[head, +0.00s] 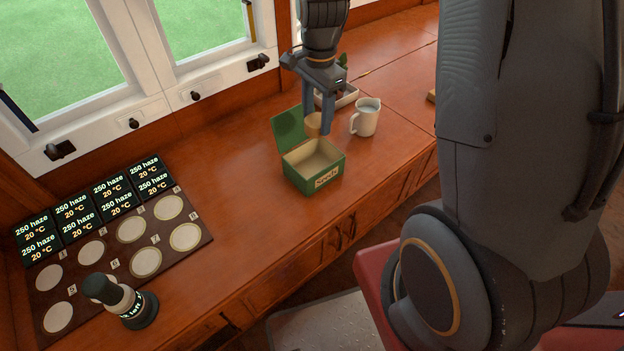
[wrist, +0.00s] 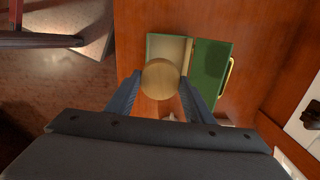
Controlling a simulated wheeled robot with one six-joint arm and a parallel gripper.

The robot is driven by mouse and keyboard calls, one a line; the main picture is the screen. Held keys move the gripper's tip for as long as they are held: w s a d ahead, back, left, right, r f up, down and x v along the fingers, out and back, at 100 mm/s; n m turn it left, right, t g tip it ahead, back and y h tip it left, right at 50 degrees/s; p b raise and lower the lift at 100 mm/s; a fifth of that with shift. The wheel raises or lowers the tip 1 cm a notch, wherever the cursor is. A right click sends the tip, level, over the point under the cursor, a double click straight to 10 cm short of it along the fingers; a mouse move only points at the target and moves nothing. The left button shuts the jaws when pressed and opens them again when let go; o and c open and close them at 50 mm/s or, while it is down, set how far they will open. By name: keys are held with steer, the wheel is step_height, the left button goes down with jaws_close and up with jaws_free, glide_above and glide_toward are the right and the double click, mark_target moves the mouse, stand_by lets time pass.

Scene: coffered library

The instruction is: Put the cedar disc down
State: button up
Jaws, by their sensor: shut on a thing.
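The cedar disc (head: 314,125) is a small, round, tan wooden piece. It also shows face-on in the wrist view (wrist: 161,79). My gripper (head: 318,122) points down and is shut on the disc, with a blue-grey finger on either side in the wrist view (wrist: 160,92). It holds the disc above the back part of a green box labelled "Seeds" (head: 327,181). The box's lid (head: 288,133) stands open at the back left. The box's inside is pale, and I see nothing in the part that shows. In the wrist view the disc covers part of the box (wrist: 152,45).
A pitcher (head: 366,118) stands close to the right of the box, and a pale tray (head: 345,97) lies behind it. At left are a dark board (head: 116,262) with several pale round spots, several display blocks (head: 93,201) and a dark-and-white stamp-like object (head: 128,303). Bare wood lies left of the box.

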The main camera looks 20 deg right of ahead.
steer(key=m+b, duration=0.2)
steer(key=b, duration=0.3)
glide_toward(313, 172)
step_height(313, 172, down, 5)
steer(key=shift+r, duration=0.1)
steer(key=shift+b, duration=0.3)
steer(key=o, duration=0.7)
steer(key=shift+o, duration=0.2)
